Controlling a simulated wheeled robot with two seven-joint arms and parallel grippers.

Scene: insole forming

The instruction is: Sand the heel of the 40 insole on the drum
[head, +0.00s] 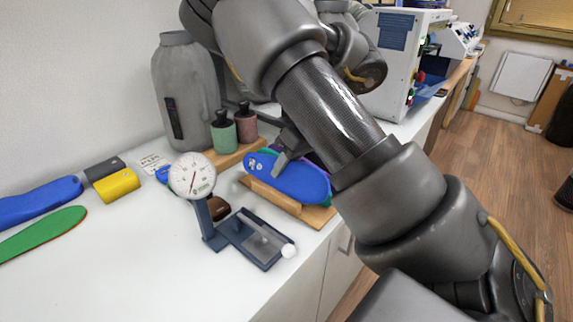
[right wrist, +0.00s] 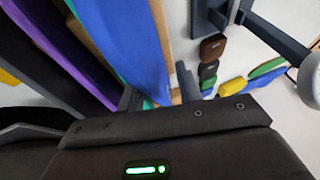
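A blue insole (head: 290,181) stands on edge at the front of a wooden rack (head: 318,215), with green and purple insoles partly hidden behind it. I cannot read any size number on them. In the right wrist view the blue insole (right wrist: 140,40) runs down between the two fingers of the gripper (right wrist: 157,92), which stand apart. I cannot tell whether they touch it. My left gripper is not in view. I cannot make out the drum.
A dial gauge (head: 192,176) with a dark base stands left of the rack. Blue (head: 40,201) and green (head: 42,234) insole shapes lie at the left. A grey canister (head: 185,95), small bottles (head: 224,133) and a white machine (head: 395,65) stand behind. The front-left tabletop is clear.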

